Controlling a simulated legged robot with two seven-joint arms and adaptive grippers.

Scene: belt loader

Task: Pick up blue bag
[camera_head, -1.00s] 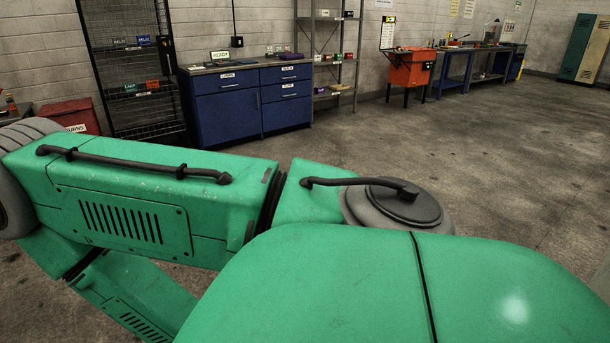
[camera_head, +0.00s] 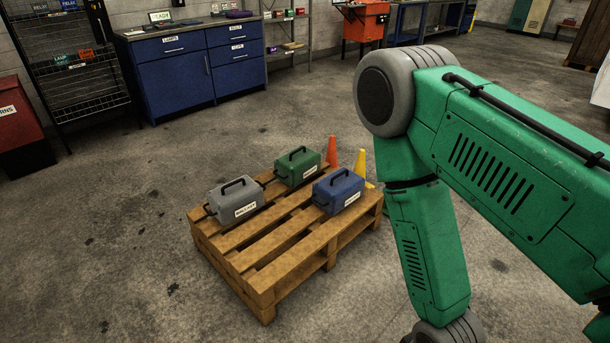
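A blue bag (camera_head: 338,190) with a dark handle and a white label lies on the near right part of a wooden pallet (camera_head: 262,289). A grey bag (camera_head: 235,199) lies on the pallet's left side, and a green bag (camera_head: 297,166) lies at its back. The three bags stand apart, handles up. Neither of my grippers shows. A green limb of mine fills the right side, just right of the pallet. Its far end is cut off at the bottom edge.
An orange cone (camera_head: 332,153) and a yellow cone (camera_head: 360,166) stand behind the pallet. A blue cabinet (camera_head: 177,85), a wire rack (camera_head: 89,94) and a red bin (camera_head: 20,130) stand farther back. The floor left of the pallet is clear.

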